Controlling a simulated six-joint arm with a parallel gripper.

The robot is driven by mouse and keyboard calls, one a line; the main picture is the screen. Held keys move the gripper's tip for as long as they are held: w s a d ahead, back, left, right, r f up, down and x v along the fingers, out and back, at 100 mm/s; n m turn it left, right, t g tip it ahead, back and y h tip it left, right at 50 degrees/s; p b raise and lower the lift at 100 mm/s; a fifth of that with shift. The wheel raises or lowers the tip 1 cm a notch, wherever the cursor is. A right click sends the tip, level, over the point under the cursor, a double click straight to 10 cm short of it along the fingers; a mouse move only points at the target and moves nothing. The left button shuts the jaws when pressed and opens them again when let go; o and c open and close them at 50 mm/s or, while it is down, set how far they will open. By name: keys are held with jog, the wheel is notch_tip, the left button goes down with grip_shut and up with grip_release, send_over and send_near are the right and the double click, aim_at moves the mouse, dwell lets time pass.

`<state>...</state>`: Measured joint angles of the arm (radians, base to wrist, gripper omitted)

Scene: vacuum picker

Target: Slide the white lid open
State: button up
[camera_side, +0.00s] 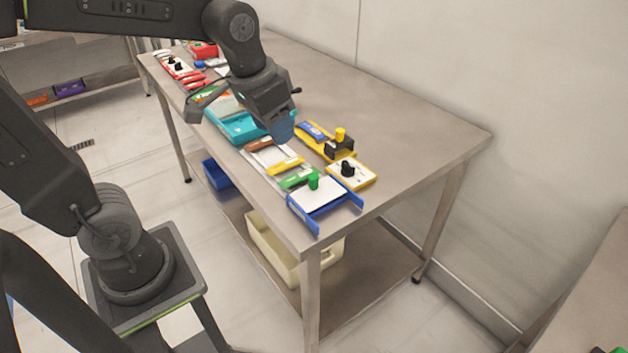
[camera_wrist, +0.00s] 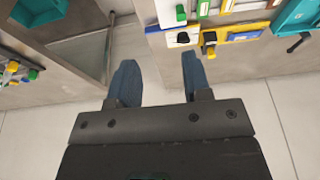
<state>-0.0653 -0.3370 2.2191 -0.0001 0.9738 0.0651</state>
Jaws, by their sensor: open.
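The white lid (camera_side: 322,196) lies between blue side rails near the front corner of the steel table. A green knob (camera_side: 313,181) stands at its far edge. In the wrist view the lid (camera_wrist: 167,13) is partly cut off at the top edge, with the green knob (camera_wrist: 181,13) beside it. My gripper (camera_side: 283,130) is above the table, farther back than the lid and apart from it. Its blue fingers show spread with nothing between them in the wrist view (camera_wrist: 160,80).
A yellow-edged panel with a black knob (camera_side: 365,178) sits close to the right of the lid. A yellow slider piece (camera_side: 342,148), several coloured bars and a teal tray (camera_side: 232,122) lie farther back. The table's right side (camera_side: 420,130) is clear.

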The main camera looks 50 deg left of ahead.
aim_at(314, 178)
jog(key=w+a+f+g, duration=0.35)
jog(key=w+f, duration=0.35)
jog(key=w, duration=0.4)
jog(key=f, duration=1.3)
jog(key=shift+w+a+f, duration=0.15)
jog(key=shift+a+f, duration=0.2)
jog(key=shift+a, duration=0.05)
jog(key=shift+c, duration=0.3)
grip_shut()
